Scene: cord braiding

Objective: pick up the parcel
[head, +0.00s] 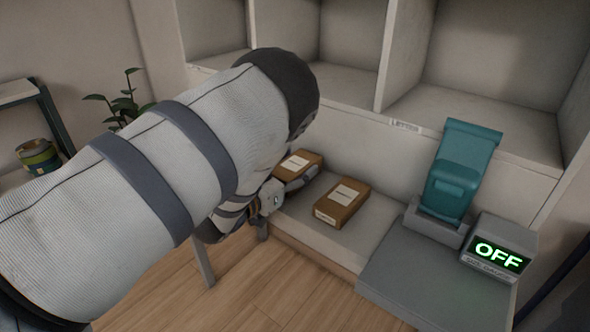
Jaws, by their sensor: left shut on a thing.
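Two brown parcels with white labels are on the pale bench below the shelves. The left parcel (298,160) is partly hidden behind my left gripper. The right parcel (341,202) lies flat and apart, to the right of the gripper. My left gripper (301,180) is at the near side of the left parcel and is shut on it. My forearm covers much of the left of the view and hides part of the grip. I cannot tell whether the left parcel is clear of the bench. My right gripper is not in view.
A teal device (461,172) stands on a grey platform (410,284) at the right, beside a box with a green "OFF" display (498,256). Empty shelf compartments (480,110) are behind. A plant (122,103) and a striped pot (38,157) are at the left.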

